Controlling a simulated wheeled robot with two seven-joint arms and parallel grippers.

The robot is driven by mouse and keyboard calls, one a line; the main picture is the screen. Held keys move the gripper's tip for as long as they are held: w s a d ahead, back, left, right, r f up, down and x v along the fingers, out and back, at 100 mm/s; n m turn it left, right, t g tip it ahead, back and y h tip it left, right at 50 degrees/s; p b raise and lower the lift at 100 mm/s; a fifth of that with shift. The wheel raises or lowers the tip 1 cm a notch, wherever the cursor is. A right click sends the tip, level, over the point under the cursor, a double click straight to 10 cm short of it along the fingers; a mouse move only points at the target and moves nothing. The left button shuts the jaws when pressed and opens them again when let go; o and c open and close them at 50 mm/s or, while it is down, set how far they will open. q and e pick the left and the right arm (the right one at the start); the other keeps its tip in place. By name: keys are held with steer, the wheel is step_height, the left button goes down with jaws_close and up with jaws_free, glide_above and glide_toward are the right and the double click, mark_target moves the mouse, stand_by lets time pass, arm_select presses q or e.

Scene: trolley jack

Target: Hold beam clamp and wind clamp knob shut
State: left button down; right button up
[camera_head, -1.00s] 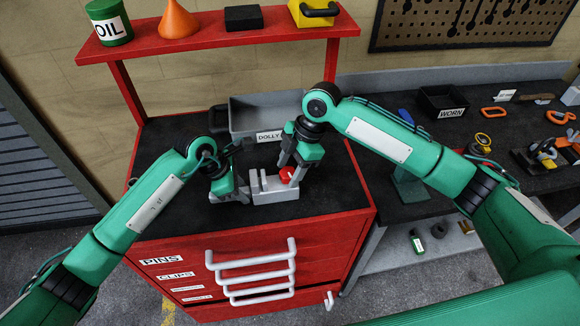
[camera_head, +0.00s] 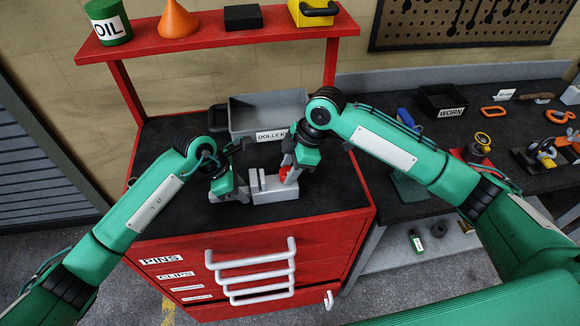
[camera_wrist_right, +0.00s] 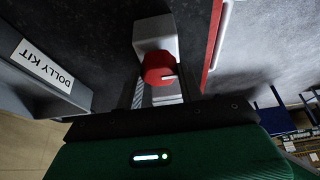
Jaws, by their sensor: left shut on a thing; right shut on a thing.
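The grey beam clamp (camera_head: 268,192) lies on the black top of the red cabinet. My left gripper (camera_head: 240,195) is shut on the clamp at its left end. The red clamp knob (camera_head: 286,176) is at the clamp's right end, and my right gripper (camera_head: 290,178) is shut on it from above, partly hiding it. In the right wrist view the knob (camera_wrist_right: 158,68) shows in front of the grey clamp block (camera_wrist_right: 155,38), between the finger sides. The fingertips themselves are hard to make out there.
A grey tray labelled DOLLY KIT (camera_head: 268,112) stands right behind the clamp. The red shelf (camera_head: 220,40) with an oil can, funnel and boxes spans above the cabinet. A dark workbench with tools (camera_head: 480,130) is to the right.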

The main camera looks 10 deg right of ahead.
arm_select(q)
steer(key=shift+f, duration=0.1)
arm_select(e)
steer(key=o, duration=1)
steer(key=shift+r, duration=0.1)
steer(key=v, duration=1.1)
steer(key=shift+d+r, duration=0.25)
steer(key=shift+r, duration=0.1)
steer(key=shift+s, duration=0.1)
arm_select(q)
steer(key=c, duration=1.1)
jaws_free()
